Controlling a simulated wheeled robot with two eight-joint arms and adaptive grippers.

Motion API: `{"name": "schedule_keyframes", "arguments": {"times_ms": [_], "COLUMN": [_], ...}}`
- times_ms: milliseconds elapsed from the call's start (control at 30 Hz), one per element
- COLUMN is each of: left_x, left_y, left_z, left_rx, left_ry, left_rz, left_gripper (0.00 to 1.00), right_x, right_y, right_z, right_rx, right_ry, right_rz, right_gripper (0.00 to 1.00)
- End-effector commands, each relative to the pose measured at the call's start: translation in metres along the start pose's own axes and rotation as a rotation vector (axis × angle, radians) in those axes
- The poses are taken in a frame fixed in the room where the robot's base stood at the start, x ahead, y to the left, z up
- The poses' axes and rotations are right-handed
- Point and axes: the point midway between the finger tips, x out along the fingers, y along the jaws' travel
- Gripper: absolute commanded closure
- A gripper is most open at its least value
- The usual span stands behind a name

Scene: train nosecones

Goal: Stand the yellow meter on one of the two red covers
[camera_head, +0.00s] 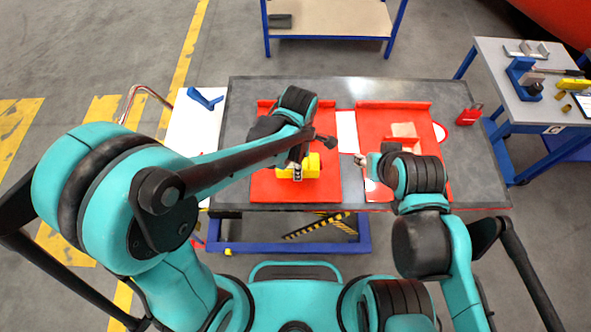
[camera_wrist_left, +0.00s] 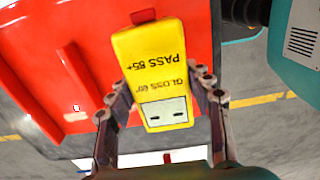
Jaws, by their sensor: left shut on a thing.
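The yellow meter (camera_head: 312,167) is over the left red cover (camera_head: 265,187) in the head view. My left gripper (camera_head: 297,170) is shut on it. The left wrist view shows the meter (camera_wrist_left: 152,65) between the two fingers (camera_wrist_left: 163,100), with its printed face and grey display toward the camera. The red cover (camera_wrist_left: 60,60) lies behind it; I cannot tell whether the meter touches it. The right red cover (camera_head: 395,112) lies on the same table. My right gripper (camera_head: 362,160) is at that cover's left edge, small and partly hidden, so its opening is unclear.
The grey table (camera_head: 340,92) carries both covers, with a narrow gap between them. A tan block (camera_head: 404,130) lies on the right cover. A red object (camera_head: 468,115) stands at the table's right end, and a blue item (camera_head: 204,98) at the left on a white surface.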

Motion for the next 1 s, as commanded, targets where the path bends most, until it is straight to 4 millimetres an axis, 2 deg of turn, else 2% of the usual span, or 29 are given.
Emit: {"name": "schedule_keyframes", "arguments": {"times_ms": [133, 367, 767, 800, 867, 1000], "left_x": [0.009, 0.041, 0.047, 0.047, 0.046, 0.046], "left_y": [-0.002, -0.002, -0.002, -0.002, -0.002, -0.002], "left_z": [-0.005, -0.005, -0.005, -0.005, -0.005, -0.005], "left_rx": [0.001, 0.001, 0.001, 0.001, 0.001, 0.001], "left_ry": [0.0, 0.0, 0.0, 0.0, 0.0, 0.0], "left_rz": [0.0, 0.0, 0.0, 0.0, 0.0, 0.0], "left_gripper": [0.93, 0.93, 0.93, 0.46, 0.31, 0.28], "right_x": [0.002, 0.01, 0.012, 0.013, 0.012, 0.012], "right_y": [0.0, 0.0, 0.0, 0.0, 0.0, 0.0], "right_z": [0.002, 0.007, 0.009, 0.009, 0.008, 0.008], "right_rx": [0.0, 0.0, 0.0, 0.0, 0.0, 0.0], "right_ry": [0.0, 0.0, 0.0, 0.0, 0.0, 0.0], "right_rz": [0.0, 0.0, 0.0, 0.0, 0.0, 0.0], "right_gripper": [0.6, 0.6, 0.6, 0.6, 0.6, 0.6]}}
